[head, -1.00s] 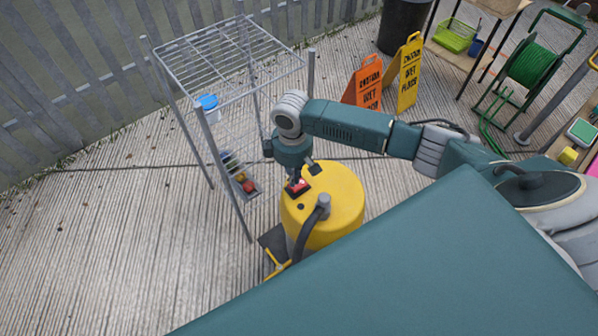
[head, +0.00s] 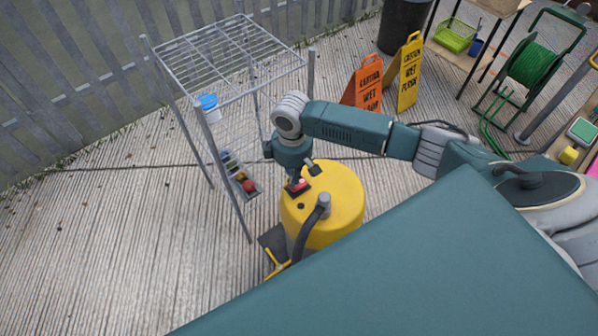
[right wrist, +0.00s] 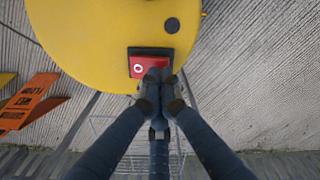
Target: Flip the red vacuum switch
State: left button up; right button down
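The yellow vacuum (head: 340,205) stands on the deck in the middle of the head view, with a dark hose at its front. Its red switch (right wrist: 142,66) sits in a black frame on the yellow top in the right wrist view; an "O" mark shows on its left part. It also shows small in the head view (head: 297,185). My right gripper (right wrist: 161,85) is over the switch, its fingertips close together at the switch's lower right edge and covering part of it. I cannot tell if they touch it. Nothing is seen between the fingers. My left gripper is not in view.
A grey wire rack (head: 230,60) stands just left of the vacuum, close to my right wrist. Orange (head: 366,85) and yellow (head: 409,72) wet floor signs stand behind. A green hose reel (head: 530,70) is at the right. The deck at the left is clear.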

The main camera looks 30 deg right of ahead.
jog(key=shift+f+b, duration=0.35)
jog(key=shift+f, duration=0.55)
jog(key=shift+s, duration=0.1)
jog(key=shift+r+p, duration=0.95)
jog(key=shift+p, duration=0.2)
notch_tip(320, 180, up, 5)
jog(key=p, duration=0.6)
jog(key=shift+r, duration=0.1)
